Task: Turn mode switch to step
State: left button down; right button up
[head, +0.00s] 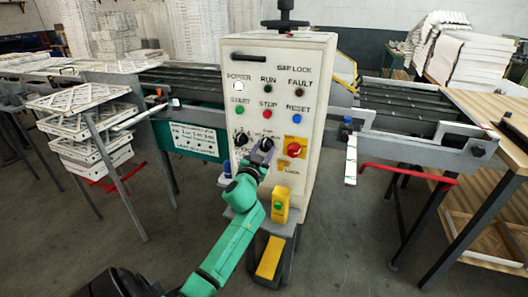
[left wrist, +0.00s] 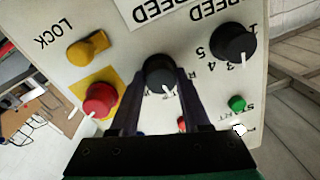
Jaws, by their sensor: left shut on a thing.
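The control panel (head: 270,98) stands upright in the middle of the head view. Its mode switch, a black rotary knob, shows in the left wrist view (left wrist: 159,73) with a white pointer mark near its lower edge in that upside-down picture. My left gripper (head: 262,152) reaches up to the panel from below. Its two dark fingers (left wrist: 160,88) are shut on the knob, one on each side. The fingers hide much of the knob and its label, so the position words cannot be read. My right gripper is not in view.
Left of the mode switch is another black knob (head: 241,138) with numbers. Right of it is a red knob (head: 294,149) on a yellow plate, with a yellow lock knob (head: 281,192) below. Indicator lamps and push buttons sit above. Stacked filters (head: 90,125) stand left.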

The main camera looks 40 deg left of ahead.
pick_arm(q)
jog(key=shift+f+m, duration=0.1)
jog(key=shift+m, duration=0.6)
jog(key=shift+c, duration=1.8)
grip_release()
jog(key=b+v, duration=0.2)
jog(key=v, duration=1.2)
jog(key=shift+s, duration=0.25)
jog(key=shift+d+f, duration=0.1)
jog(key=shift+f, duration=0.05)
